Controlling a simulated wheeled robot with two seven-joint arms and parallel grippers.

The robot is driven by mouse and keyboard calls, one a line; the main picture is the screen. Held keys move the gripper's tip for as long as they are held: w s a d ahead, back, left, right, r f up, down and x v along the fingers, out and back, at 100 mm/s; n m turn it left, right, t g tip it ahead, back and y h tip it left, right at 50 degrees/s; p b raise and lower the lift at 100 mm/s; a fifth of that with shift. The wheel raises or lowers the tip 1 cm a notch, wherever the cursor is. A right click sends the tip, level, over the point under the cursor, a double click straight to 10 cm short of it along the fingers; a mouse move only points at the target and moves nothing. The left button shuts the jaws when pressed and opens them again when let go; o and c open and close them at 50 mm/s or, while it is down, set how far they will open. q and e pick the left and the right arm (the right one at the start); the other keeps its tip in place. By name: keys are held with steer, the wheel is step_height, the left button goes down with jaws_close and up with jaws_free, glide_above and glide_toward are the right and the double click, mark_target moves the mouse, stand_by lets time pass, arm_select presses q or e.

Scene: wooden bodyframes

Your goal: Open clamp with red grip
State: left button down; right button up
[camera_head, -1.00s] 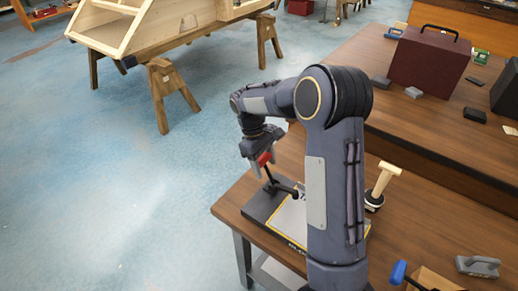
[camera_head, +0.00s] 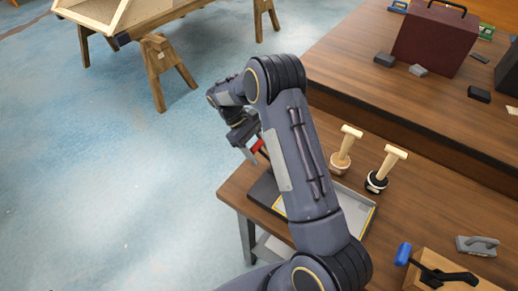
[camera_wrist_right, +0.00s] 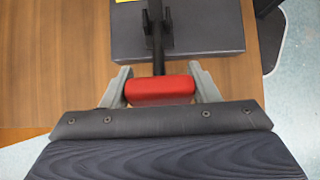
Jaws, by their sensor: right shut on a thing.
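In the right wrist view the red grip (camera_wrist_right: 160,91) lies crosswise between the two grey fingers of my right gripper (camera_wrist_right: 161,88). A black lever (camera_wrist_right: 157,42) runs from the grip to the clamp's mount on a dark base (camera_wrist_right: 200,37). In the head view my arm hides most of the lever and mount; the dark base (camera_head: 264,187) shows at the table edge. My left gripper is not in view.
Two wooden-handled tools (camera_head: 342,150) (camera_head: 384,170) stand right of my arm. A blue-handled clamp (camera_head: 403,254) and a grey block (camera_head: 478,246) are at the front right. A dark red case (camera_head: 434,38) stands at the back. Open floor lies left of the table.

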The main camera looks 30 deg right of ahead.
steer(key=shift+a+f, duration=0.1)
steer(key=shift+f, duration=0.25)
stand_by(0.5)
steer(key=o, duration=1.4)
steer(key=shift+r, duration=0.1)
steer(key=b+v, duration=0.1)
steer(key=v, duration=0.6)
steer(key=shift+w+r, duration=0.3)
